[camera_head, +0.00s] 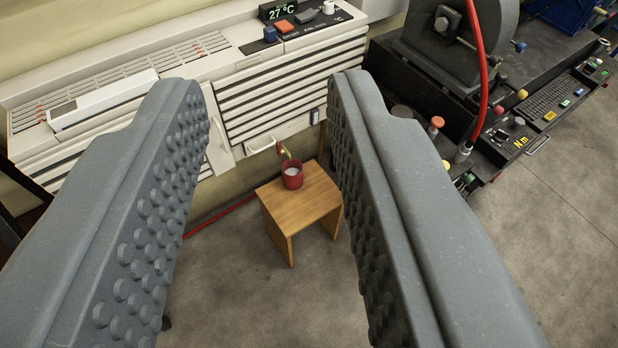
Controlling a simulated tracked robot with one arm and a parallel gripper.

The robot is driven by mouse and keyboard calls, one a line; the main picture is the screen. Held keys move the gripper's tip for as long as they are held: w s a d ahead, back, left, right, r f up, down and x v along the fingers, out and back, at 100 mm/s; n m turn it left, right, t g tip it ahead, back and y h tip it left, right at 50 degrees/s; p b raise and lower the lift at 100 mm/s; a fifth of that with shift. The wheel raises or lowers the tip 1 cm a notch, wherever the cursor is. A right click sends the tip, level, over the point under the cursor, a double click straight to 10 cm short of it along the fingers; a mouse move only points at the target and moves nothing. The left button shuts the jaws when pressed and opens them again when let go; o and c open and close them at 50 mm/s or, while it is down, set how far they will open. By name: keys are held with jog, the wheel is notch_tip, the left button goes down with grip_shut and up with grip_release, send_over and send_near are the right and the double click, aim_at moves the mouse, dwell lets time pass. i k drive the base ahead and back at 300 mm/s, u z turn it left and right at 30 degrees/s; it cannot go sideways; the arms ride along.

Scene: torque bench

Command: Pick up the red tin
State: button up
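The red tin (292,178) is small and open at the top, with something pale inside. It stands upright on a small wooden stool (308,197), close to the stool's back edge. A brass-coloured tap (284,152) is just above and behind it. My gripper (268,95) is open and empty, its two grey studded fingers wide apart in the foreground. The tin shows in the gap between the fingers, well beyond them and touching neither. The stool's right edge meets the outline of the right finger in the picture.
A cream wall unit (240,60) with a temperature display runs along the back. A dark machine bench (530,70) with a keyboard and knobs stands at the right. A red hose (225,212) lies by the wall. The concrete floor before the stool is clear.

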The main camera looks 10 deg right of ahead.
aim_at(292, 170)
jog(key=z, duration=0.05)
jog(key=i, duration=1)
jog(key=u, duration=0.05)
